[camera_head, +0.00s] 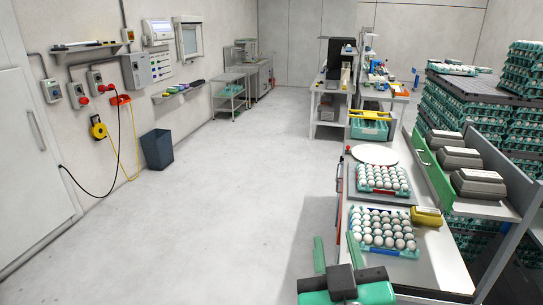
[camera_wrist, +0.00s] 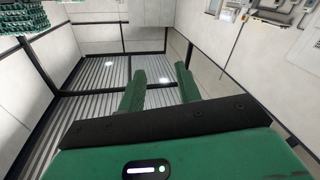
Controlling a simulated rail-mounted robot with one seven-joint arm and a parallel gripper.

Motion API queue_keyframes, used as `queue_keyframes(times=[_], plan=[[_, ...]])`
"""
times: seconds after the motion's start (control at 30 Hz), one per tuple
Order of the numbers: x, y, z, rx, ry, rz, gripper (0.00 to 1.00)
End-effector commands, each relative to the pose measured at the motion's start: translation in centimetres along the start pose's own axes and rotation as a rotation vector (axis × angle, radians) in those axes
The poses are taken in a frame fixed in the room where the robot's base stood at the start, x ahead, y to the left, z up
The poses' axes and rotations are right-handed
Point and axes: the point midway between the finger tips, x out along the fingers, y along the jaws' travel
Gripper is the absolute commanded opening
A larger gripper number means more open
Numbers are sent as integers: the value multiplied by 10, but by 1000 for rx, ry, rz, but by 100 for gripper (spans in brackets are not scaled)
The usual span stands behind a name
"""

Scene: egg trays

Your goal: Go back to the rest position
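My gripper (camera_head: 337,242) shows at the bottom of the head view, in front of the near end of the egg table. Its two green fingers stand apart with nothing between them. The wrist view also shows the gripper (camera_wrist: 160,82) open and empty, with a corrugated surface and walls beyond it. An egg tray (camera_head: 382,254) with several white eggs lies on the table beyond the gripper. A second egg tray (camera_head: 361,187) with white eggs lies farther back. I see no contact between the fingers and either tray.
A yellow carton (camera_head: 427,216) sits right of the near tray. Grey cartons (camera_head: 478,184) stand on a shelf at right, before stacked green trays (camera_head: 461,110). A dark bin (camera_head: 157,149) stands by the left wall. The floor (camera_head: 210,215) is clear in the middle.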

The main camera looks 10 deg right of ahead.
Motion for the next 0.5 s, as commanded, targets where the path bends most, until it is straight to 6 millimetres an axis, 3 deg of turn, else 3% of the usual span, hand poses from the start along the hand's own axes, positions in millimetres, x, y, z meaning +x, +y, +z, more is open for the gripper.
queue_keyframes(times=[0.03, 0.1, 0.17, 0.27, 0.3, 0.33, 0.4, 0.5], plan=[[-15, -20, -41, 39, 107, -15, 34], [-43, -41, -95, 112, 257, -38, 34], [-73, -57, -138, 184, 385, -66, 34], [-136, -77, -202, 320, 600, -129, 34], [-141, -66, -242, 341, 623, -133, 34], [-137, -59, -263, 339, 613, -130, 34], [-135, -51, -291, 342, 607, -133, 34], [-134, -44, -319, 347, 603, -137, 34]])
